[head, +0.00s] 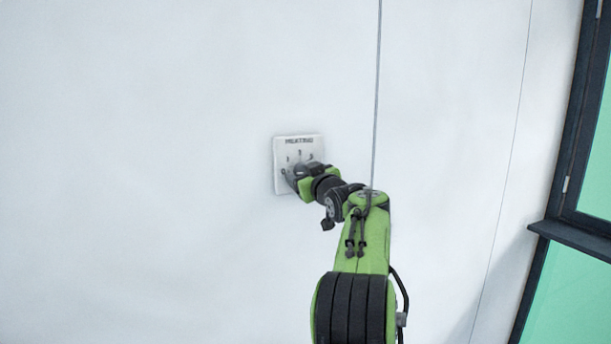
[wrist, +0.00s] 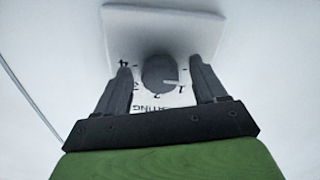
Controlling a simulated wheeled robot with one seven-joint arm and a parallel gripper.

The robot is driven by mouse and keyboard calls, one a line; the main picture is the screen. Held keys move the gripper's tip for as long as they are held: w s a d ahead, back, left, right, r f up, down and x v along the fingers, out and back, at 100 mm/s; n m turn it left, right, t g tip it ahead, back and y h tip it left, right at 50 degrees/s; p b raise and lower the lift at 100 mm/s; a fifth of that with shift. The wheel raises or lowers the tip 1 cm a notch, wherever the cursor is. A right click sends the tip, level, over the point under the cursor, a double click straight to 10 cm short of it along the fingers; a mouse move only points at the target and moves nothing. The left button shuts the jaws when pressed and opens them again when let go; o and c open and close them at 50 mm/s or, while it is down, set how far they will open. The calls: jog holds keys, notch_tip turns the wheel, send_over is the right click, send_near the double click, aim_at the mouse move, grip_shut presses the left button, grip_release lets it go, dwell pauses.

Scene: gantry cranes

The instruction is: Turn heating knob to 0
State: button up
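The heating panel (head: 284,150) is a white square plate on the wall, with the word HEATING and numbers on it. It also shows upside down in the wrist view (wrist: 120,22). The round dark grey heating knob (wrist: 160,72) sits at its middle; a white pointer line on it points near the 1. My gripper (wrist: 160,67) is open, with one finger on each side of the knob and a visible gap on both sides. In the head view my gripper (head: 298,176) covers the knob and the panel's lower right part.
The white wall (head: 130,150) around the panel is bare. A thin cable (head: 377,90) runs down from the top, right of the panel. A dark-framed window (head: 575,120) with greenish panes stands at the far right.

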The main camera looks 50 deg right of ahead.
jog(key=b+v, duration=0.3)
jog(key=v, duration=1.2)
jog(key=shift+s+a, duration=0.15)
jog(key=shift+s, duration=0.15)
